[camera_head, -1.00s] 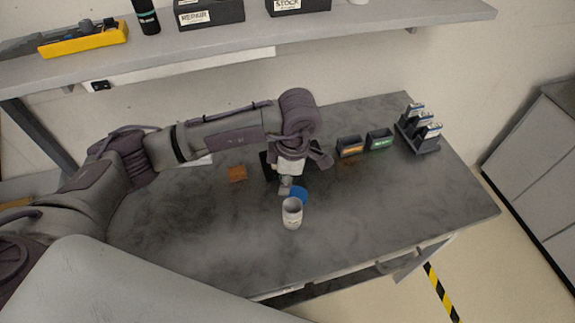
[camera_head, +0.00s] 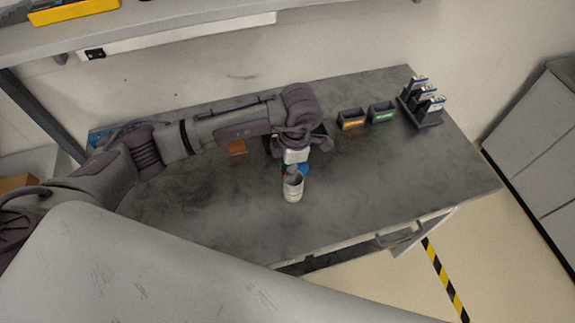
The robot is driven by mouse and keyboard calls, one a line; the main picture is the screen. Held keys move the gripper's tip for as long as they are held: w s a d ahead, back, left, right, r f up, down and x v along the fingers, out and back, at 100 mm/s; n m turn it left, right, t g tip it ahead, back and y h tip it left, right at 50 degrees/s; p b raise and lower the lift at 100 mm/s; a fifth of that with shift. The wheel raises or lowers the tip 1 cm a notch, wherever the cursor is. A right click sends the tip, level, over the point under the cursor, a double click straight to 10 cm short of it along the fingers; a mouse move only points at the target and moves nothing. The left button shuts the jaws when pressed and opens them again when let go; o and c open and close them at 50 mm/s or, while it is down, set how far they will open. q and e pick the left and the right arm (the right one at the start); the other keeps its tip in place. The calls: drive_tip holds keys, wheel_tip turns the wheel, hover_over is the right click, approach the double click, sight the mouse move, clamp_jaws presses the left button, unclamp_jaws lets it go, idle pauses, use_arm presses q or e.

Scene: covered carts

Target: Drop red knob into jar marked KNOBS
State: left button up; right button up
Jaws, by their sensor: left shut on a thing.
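A white jar (camera_head: 293,191) stands upright on the grey workbench, its open mouth facing up. Its marking is too small to read. My left gripper (camera_head: 291,172) points down at the jar's far rim, overlapping it in the picture. I cannot tell whether its fingertips are above the mouth or just behind it. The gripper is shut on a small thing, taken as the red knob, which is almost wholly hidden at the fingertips. My right gripper is not in view.
Two small labelled bins, one orange (camera_head: 352,120) and one green (camera_head: 382,113), and a dark rack (camera_head: 424,108) stand at the back right. The bench's front and right are clear.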

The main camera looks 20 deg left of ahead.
use_arm(q)
drive_tip(key=o, duration=0.8)
drive_tip(key=shift+r, duration=0.25)
wheel_tip(320, 180, up, 12)
drive_tip(key=d, duration=0.1)
drive_tip(key=shift+w+d+f, duration=0.15)
drive_tip(key=shift+w+f, duration=0.1)
drive_tip(key=shift+w, duration=0.15)
